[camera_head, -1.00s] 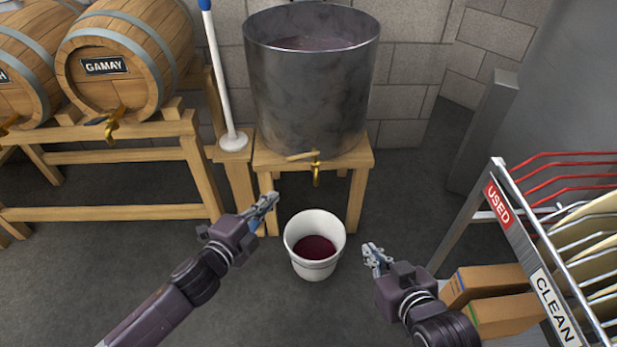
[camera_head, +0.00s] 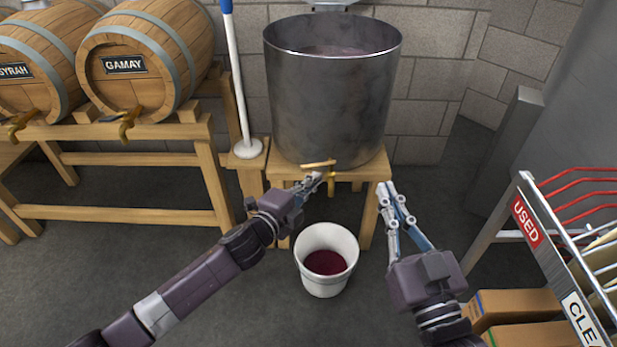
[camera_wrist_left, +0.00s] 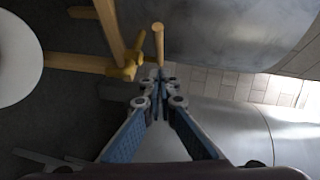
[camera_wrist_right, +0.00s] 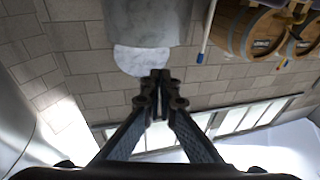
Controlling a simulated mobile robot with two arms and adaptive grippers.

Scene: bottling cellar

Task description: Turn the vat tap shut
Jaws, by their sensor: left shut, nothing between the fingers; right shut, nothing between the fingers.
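The steel vat (camera_head: 325,105) stands on a wooden stand, with a brass tap (camera_head: 332,186) low on its front. The tap's wooden handle (camera_head: 316,165) lies crosswise, pointing left from the tap. My left gripper (camera_head: 320,180) is shut and empty, its tips close to the tap just below the handle. In the left wrist view the handle (camera_wrist_left: 158,42) is just beyond the fingertips, with the tap body (camera_wrist_left: 126,66) to the left; I cannot tell if they touch. My right gripper (camera_head: 386,190) is shut and empty, raised right of the tap.
A white bucket (camera_head: 326,284) with dark red liquid stands on the floor below the tap. Barrels (camera_head: 140,65) rest on a wooden rack at left. A white-and-blue pole (camera_head: 238,90) stands beside the vat. A wire rack (camera_head: 540,235) and cardboard boxes (camera_head: 515,306) are at right.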

